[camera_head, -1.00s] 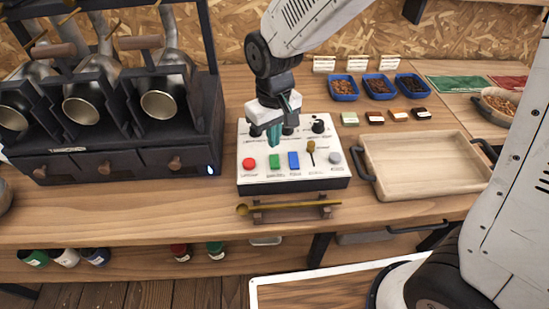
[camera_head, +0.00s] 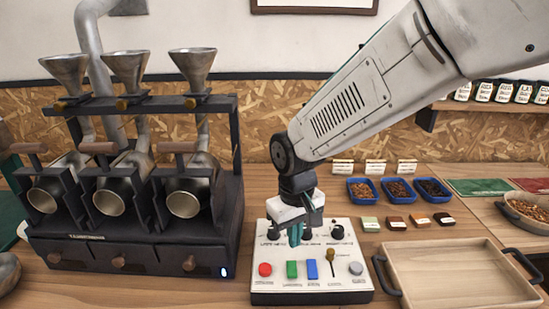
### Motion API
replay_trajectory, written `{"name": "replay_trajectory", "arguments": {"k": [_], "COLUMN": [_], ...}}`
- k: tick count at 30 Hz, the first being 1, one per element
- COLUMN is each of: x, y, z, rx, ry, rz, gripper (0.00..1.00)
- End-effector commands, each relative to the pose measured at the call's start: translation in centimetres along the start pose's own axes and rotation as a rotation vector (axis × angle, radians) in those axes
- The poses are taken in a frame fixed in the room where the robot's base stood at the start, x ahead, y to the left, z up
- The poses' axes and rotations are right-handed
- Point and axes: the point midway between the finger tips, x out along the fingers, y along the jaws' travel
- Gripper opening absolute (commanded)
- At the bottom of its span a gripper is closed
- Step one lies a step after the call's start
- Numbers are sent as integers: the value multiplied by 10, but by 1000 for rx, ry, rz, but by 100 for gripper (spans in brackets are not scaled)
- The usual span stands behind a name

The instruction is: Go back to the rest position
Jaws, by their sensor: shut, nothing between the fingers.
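My gripper (camera_head: 295,236) points down over the white control panel (camera_head: 345,251), with its teal fingers shut and empty. The fingers cover part of the panel face behind the green button (camera_head: 292,269) and blue button (camera_head: 312,269). I cannot tell whether the fingertips touch the panel. A red button (camera_head: 265,269), a small brass lever (camera_head: 331,262), a grey button (camera_head: 356,268) and dark knobs (camera_head: 337,232) also show on the panel.
A dark roaster (camera_head: 140,240) with several metal drums and funnels stands at left. A wooden tray (camera_head: 460,275) with dark handles lies at right. Blue bowls of beans (camera_head: 397,190) and small coloured blocks (camera_head: 393,222) sit behind it.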

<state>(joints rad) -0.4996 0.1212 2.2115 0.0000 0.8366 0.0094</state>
Motion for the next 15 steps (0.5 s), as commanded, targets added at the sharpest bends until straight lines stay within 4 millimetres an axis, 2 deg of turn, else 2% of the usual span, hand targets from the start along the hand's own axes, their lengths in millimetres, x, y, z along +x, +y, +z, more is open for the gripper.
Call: {"name": "replay_trajectory", "arguments": {"k": [2,4,11,15], "x": [4,-5,-52,-77], "y": [0,5,41,60], "z": [18,41,117,167], "rx": [-1,11,120,212], "ry": [-56,-87,-103,-76], "rz": [1,0,-8,-12], "gripper": [0,0,0,0]}}
